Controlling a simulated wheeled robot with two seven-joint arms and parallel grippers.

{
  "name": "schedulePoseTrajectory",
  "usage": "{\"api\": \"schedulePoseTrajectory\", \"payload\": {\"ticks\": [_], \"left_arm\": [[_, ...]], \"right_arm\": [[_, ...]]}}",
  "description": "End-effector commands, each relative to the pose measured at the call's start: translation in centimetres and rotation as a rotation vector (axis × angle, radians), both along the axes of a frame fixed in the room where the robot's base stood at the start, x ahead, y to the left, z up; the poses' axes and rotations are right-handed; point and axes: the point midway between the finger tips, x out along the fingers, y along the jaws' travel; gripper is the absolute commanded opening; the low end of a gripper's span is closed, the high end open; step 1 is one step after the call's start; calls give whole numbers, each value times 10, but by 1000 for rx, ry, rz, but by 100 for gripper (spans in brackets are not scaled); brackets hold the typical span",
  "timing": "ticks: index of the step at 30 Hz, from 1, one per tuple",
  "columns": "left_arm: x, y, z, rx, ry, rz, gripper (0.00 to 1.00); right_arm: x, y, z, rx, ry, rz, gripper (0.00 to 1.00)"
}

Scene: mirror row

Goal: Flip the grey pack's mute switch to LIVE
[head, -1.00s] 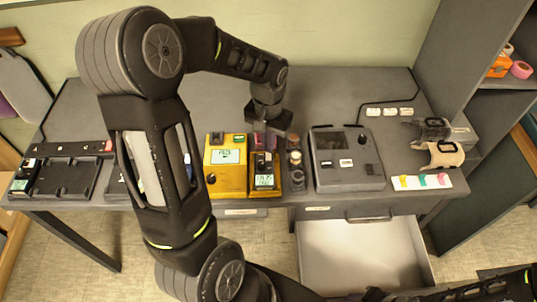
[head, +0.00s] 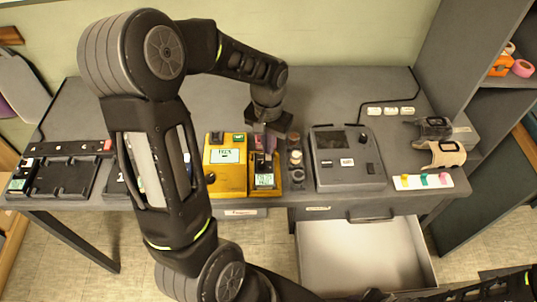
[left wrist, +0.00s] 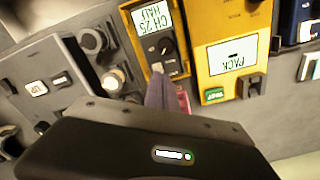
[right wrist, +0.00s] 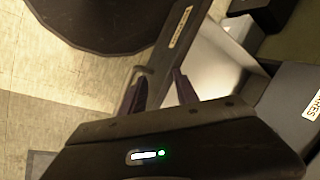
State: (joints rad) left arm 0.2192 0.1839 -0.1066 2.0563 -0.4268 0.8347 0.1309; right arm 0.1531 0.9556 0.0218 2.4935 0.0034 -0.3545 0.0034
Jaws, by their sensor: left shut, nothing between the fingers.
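A dark grey pack (head: 264,167) sits in a yellow cradle (head: 279,187) at the middle of the desk. In the left wrist view the grey pack (left wrist: 163,45) shows a lit display reading CH 25 HALF, a black knob and a small pale switch (left wrist: 158,67). My left gripper (left wrist: 161,80) is shut and empty, its fingertips right by that switch. I cannot tell whether they touch it, nor read the switch's position. In the head view my left gripper (head: 266,138) is over the pack's far end. My right gripper (right wrist: 160,77) is open and empty, low by the open drawer.
A yellow unit (head: 225,184) marked PACK stands left of the grey pack. Small round knobs (head: 296,158) and a grey console (head: 347,178) stand to its right. A drawer (head: 360,255) hangs open below. A black charger tray (head: 68,178) is at far left.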

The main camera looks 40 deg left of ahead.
Motion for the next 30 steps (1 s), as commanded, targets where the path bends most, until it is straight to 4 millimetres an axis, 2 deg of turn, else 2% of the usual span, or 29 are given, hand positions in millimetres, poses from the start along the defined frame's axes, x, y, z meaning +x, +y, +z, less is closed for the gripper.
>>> {"api": "schedulePoseTrajectory", "payload": {"ticks": [18,23,30], "left_arm": [[0,0,-8,0,1,0,0],[-1,0,0,-1,2,0,0],[0,0,23,0,-1,0,0]], "right_arm": [[-1,0,-7,-1,5,0,36],[-3,-1,-1,-3,9,-1,36],[-4,-1,16,-1,10,-1,36]]}}
